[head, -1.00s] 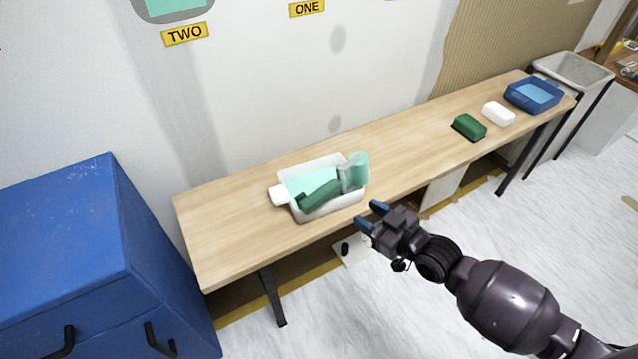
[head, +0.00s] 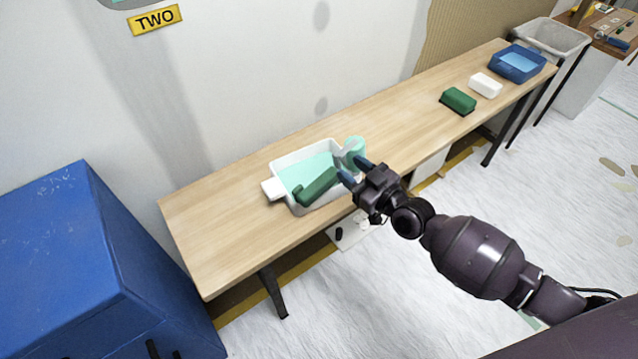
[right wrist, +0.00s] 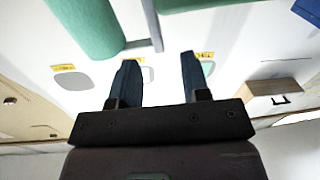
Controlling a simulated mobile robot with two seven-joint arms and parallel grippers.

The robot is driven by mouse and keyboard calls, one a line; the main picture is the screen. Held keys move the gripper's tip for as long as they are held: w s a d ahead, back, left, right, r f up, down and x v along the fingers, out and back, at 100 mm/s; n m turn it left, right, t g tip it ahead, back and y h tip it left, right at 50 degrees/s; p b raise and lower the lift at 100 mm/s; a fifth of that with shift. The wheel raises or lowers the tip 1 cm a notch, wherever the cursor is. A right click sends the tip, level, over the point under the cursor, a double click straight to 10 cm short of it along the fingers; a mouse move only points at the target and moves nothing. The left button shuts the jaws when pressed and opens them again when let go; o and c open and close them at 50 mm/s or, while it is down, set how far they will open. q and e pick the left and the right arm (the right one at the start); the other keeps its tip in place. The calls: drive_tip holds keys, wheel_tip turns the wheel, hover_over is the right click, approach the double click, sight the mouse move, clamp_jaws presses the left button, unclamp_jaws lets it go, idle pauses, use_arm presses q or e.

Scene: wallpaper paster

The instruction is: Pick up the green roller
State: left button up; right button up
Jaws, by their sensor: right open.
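The green roller has a mint-green head (head: 355,148) and a dark green handle (head: 317,187). It lies in a white paint tray (head: 273,188) holding mint-green paint on the wooden table. My right gripper (head: 354,170) is open and empty at the tray's right end, with its blue fingertips close to the roller head. The fingers partly hide that part of the roller. In the right wrist view a mint-green cylinder (right wrist: 88,25), which looks like the roller head, is at the top left beyond the open fingers (right wrist: 160,68), with a grey rod (right wrist: 152,22) beside it. My left gripper is out of view.
The long wooden table (head: 215,230) runs along the wall. A dark green block (head: 458,100), a white block (head: 485,85) and a blue container (head: 517,63) stand at its far right. A blue cabinet (head: 60,250) is at the left. The table's left part is clear.

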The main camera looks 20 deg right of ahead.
sight(338, 156)
drive_tip(key=shift+r+b+x, duration=0.15)
drive_tip(key=shift+b+x, duration=0.05)
drive_tip(key=shift+x, duration=1.2)
drive_tip(key=shift+r+b+x, duration=0.15)
drive_tip(key=shift+x, duration=1.3)
drive_tip(key=shift+r, duration=0.1)
clamp_jaws()
